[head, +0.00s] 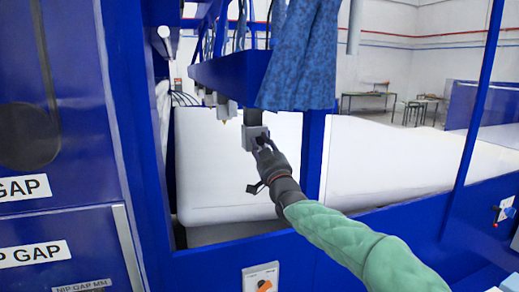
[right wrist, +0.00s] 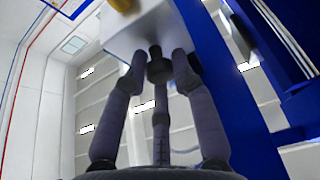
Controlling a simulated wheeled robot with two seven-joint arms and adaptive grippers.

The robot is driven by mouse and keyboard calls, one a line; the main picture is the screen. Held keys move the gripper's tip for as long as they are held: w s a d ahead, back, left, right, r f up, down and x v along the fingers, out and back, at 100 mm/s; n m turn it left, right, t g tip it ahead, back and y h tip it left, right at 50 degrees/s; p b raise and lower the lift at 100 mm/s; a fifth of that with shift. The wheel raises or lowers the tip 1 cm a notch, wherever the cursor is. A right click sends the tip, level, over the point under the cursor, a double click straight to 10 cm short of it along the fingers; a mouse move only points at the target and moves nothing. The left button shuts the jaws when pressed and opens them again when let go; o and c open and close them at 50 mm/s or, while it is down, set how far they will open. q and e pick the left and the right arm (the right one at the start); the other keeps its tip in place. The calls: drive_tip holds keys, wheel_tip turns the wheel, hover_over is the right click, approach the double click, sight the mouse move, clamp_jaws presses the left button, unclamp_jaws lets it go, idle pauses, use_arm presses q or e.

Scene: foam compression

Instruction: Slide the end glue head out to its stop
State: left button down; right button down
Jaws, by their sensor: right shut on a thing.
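The end glue head (head: 254,136) is a pale grey block hanging on a dark bracket below the blue overhead beam. In the right wrist view it is a white box (right wrist: 145,32) with a brass nozzle (right wrist: 122,4) and a dark knob (right wrist: 158,68). My right gripper (head: 262,147) reaches in from the lower right and is against the front of the head. In the right wrist view its grey fingers (right wrist: 158,74) are closed around the knob. My left gripper is not in view.
Other glue heads (head: 223,110) hang further back along the blue beam (head: 228,74). A blue cloth (head: 298,55) hangs close above my right gripper. A large white foam block (head: 240,185) lies behind and below, between blue frame posts. A small switch panel (head: 261,279) is at bottom centre.

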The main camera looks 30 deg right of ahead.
drive_tip(key=shift+s+r, duration=0.2)
drive_tip(key=shift+r, duration=0.15)
drive_tip(key=c, duration=1)
unclamp_jaws()
drive_tip(key=shift+s+a, duration=0.1)
drive_tip(key=shift+s, duration=0.2)
drive_tip(key=shift+w+f, duration=0.2)
drive_tip(key=shift+w, duration=0.05)
drive_tip(key=shift+s, duration=0.1)
drive_tip(key=v, duration=1.2)
